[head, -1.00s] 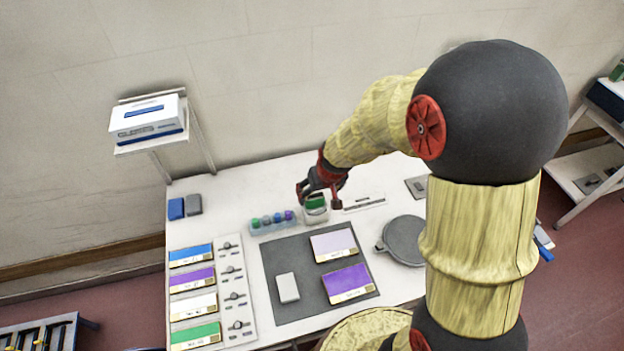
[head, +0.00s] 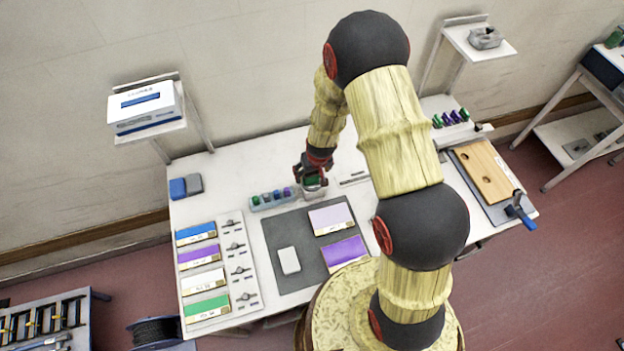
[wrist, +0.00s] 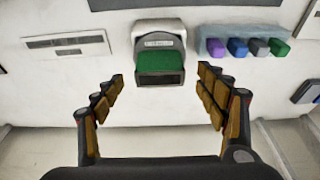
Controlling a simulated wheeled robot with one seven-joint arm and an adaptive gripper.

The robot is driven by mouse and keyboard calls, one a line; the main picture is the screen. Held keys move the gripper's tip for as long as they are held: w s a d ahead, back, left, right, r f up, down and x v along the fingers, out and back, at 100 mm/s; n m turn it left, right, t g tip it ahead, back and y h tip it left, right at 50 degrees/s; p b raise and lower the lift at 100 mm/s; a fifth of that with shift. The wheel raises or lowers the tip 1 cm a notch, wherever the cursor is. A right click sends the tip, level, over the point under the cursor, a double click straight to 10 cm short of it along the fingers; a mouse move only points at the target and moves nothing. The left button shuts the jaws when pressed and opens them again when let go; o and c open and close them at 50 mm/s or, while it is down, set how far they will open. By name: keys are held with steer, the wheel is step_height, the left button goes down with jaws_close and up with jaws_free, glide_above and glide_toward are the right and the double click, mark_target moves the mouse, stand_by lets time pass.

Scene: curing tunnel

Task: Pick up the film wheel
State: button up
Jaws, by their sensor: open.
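A small pale holder with a green middle (wrist: 160,62) sits on the white table in the wrist view. It has a small label and a dark slot at its front. It also shows in the head view (head: 314,191), partly hidden by my gripper. I cannot tell a separate film wheel from it; the green part may be the wheel. My gripper (wrist: 162,84) is open and empty. Its fingers are spread to the left and right of the holder, with the holder ahead between them. In the head view my gripper (head: 312,174) is right over the holder.
A clear rack (head: 272,198) with several coloured pieces stands close beside the holder. A flat labelled strip (head: 354,180) lies on its other side. A grey mat (head: 283,232) with two purple-toned panels and a pale block lies in front. A boxed shelf (head: 147,128) stands at back left.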

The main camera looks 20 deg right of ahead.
steer(key=x, duration=0.2)
steer(key=shift+w+f+b, duration=0.1)
steer(key=shift+f+b, duration=0.25)
steer(key=shift+f, duration=0.05)
steer(key=shift+c, duration=1.4)
steer(key=c, duration=1.1)
steer(key=shift+r, duration=0.15)
step_height(320, 180, up, 10)
steer(key=p, duration=0.6)
steer(key=shift+p, duration=0.3)
steer(key=shift+r+p, duration=3.75)
steer(key=shift+r, duration=0.2)
steer(key=shift+f, duration=0.1)
